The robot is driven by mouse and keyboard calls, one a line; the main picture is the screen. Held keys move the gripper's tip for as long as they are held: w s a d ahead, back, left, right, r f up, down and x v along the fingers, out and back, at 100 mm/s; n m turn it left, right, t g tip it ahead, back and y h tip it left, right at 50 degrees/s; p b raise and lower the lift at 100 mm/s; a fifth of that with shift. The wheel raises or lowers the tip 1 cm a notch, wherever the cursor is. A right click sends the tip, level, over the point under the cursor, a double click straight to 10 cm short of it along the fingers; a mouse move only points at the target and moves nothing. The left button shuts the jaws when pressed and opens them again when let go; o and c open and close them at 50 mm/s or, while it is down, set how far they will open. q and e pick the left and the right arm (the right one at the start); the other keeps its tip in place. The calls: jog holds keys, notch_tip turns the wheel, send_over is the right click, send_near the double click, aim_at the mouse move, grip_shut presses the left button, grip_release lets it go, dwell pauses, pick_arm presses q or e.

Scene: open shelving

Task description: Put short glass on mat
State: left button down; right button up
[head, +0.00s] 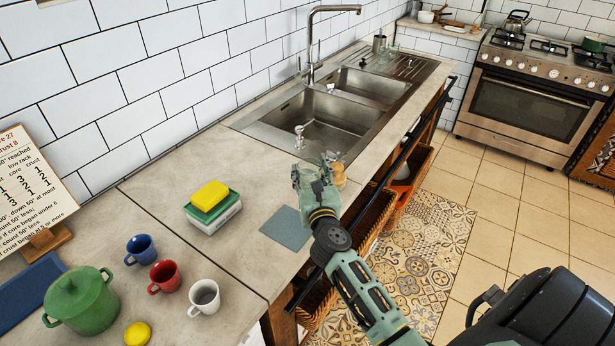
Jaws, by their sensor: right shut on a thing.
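The mat (287,227) is a small flat grey-blue square on the countertop, bare, near the front edge. My right gripper (319,172) is above the counter between the mat and the sink, a little beyond the mat. It is shut on a small clear thing that looks like the short glass (331,157), mostly hidden by the fingers. The glass is apart from the mat. My left gripper is out of view.
An amber-topped item (338,176) stands right beside the gripper. A clear item (299,134) is by the sink (285,130). A yellow sponge (209,195) on a box, several mugs (204,298) and a green pot (82,302) stand left. Counter around the mat is clear.

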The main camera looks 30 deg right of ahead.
jog(key=shift+w+d+r+p, duration=0.3)
jog(key=shift+d+r, duration=0.75)
jog(key=shift+d, duration=0.75)
jog(key=shift+w+d+r+p, duration=0.25)
jog(key=shift+d+r, duration=0.8)
jog(key=shift+d, duration=0.7)
jog(key=shift+w+d+r+p, duration=0.3)
jog(key=shift+d+r, duration=0.75)
jog(key=shift+d, duration=0.75)
